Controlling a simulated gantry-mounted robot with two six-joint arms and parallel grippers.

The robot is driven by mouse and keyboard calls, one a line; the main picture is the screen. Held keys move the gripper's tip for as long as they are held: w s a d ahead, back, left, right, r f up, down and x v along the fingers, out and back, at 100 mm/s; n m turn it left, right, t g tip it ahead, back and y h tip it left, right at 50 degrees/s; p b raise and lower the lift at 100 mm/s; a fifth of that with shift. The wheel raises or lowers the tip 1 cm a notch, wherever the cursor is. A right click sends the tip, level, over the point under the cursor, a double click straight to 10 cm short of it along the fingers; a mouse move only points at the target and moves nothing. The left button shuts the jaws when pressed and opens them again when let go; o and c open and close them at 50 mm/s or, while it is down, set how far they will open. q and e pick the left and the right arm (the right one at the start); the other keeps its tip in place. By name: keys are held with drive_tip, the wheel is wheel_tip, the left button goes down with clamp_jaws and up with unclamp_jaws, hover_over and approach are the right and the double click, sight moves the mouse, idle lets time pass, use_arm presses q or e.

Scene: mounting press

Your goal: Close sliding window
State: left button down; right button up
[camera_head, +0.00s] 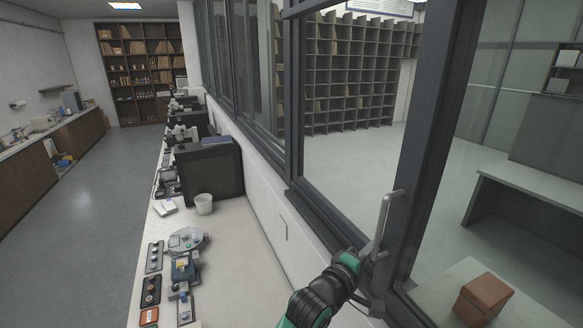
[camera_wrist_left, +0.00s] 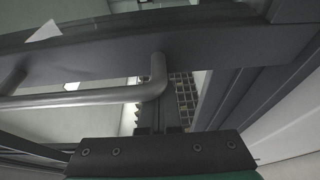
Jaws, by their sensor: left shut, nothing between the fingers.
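The sliding window sash (camera_head: 432,130) is a dark grey frame at the right of the head view. A wide gap lies between it and the fixed dark post (camera_head: 295,100) to its left. A grey bar handle (camera_head: 384,222) stands upright on the sash's stile. My left gripper (camera_head: 374,262) is at the handle's lower end, shut with nothing between its fingers. In the left wrist view the handle (camera_wrist_left: 90,98) crosses from the left and bends into the sash (camera_wrist_left: 215,50); the fingers (camera_wrist_left: 165,118) are close to that bend. Whether they touch it is unclear. My right gripper is not in view.
A white counter (camera_head: 245,270) runs along the window wall with instruments, a white cup (camera_head: 204,204) and a black box (camera_head: 211,168). Beyond the window are pigeonhole shelves (camera_head: 350,75), a desk (camera_head: 530,185) and a brown box (camera_head: 484,297). The floor (camera_head: 90,210) at left is clear.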

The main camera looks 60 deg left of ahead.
use_arm(q)
drive_tip(key=shift+d+r, duration=0.15)
drive_tip(key=shift+d, duration=0.2)
drive_tip(key=a, duration=0.5)
drive_tip(key=s+d+b, duration=0.1)
drive_tip(key=s, duration=0.8)
drive_tip(key=shift+d, duration=0.4)
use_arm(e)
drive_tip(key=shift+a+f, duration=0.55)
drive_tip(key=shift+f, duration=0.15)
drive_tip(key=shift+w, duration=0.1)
